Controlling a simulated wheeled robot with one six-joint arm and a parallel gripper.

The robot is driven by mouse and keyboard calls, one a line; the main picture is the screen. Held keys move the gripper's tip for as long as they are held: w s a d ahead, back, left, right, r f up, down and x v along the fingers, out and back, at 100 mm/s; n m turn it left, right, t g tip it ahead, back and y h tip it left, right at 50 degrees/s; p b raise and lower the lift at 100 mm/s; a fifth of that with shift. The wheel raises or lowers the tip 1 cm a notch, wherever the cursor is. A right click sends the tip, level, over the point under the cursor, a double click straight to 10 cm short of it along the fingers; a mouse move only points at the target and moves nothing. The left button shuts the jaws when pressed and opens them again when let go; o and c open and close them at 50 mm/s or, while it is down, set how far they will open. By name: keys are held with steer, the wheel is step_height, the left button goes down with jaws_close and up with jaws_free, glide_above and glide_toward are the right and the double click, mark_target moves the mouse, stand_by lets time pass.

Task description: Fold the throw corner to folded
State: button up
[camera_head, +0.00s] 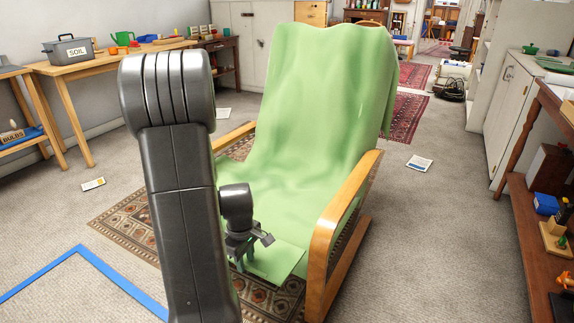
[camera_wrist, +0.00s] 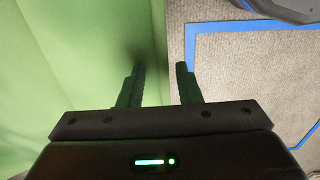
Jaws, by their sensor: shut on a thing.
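The green throw (camera_head: 320,120) is draped over a wooden-armed chair (camera_head: 338,215), covering its back and seat. Its lower front part (camera_head: 278,262) hangs at the front of the seat, over the patterned rug. My gripper (camera_head: 243,262) is at the left front edge of the throw, pointing down, partly hidden by my arm. In the wrist view the throw (camera_wrist: 60,70) fills the left side, and its edge runs between the two fingers (camera_wrist: 160,85). My gripper is shut on the throw there. The exact pinched spot is dark and hard to see.
A patterned rug (camera_head: 130,225) lies under the chair. Blue tape (camera_head: 115,280) marks the carpet at front left. A wooden bench (camera_head: 105,62) with a grey soil box (camera_head: 68,48) stands at back left. A shelf unit (camera_head: 535,170) stands at right.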

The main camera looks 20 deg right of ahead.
steer(key=shift+s+a+f, duration=0.25)
steer(key=shift+s+f, duration=0.05)
steer(key=shift+f, duration=0.05)
steer(key=shift+w+d+r+p, duration=0.1)
steer(key=shift+w+r+p, duration=0.05)
steer(key=shift+r+p, duration=0.5)
steer(key=shift+w+d+r+p, duration=0.1)
steer(key=shift+w+r+p, duration=0.1)
steer(key=shift+r+p, duration=0.4)
steer(key=shift+w+d+r+p, duration=0.1)
steer(key=shift+w+r+p, duration=0.05)
steer(key=shift+r+p, duration=0.45)
jaws_close()
steer(key=shift+w+d+r, duration=0.1)
steer(key=shift+d+r, duration=0.05)
steer(key=shift+r, duration=0.15)
steer(key=r+p, duration=0.1)
steer(key=w+d+r+p, duration=0.1)
steer(key=d+r+p, duration=0.1)
steer(key=r, duration=0.1)
steer(key=shift+w+p, duration=0.2)
steer(key=shift+p, duration=0.15)
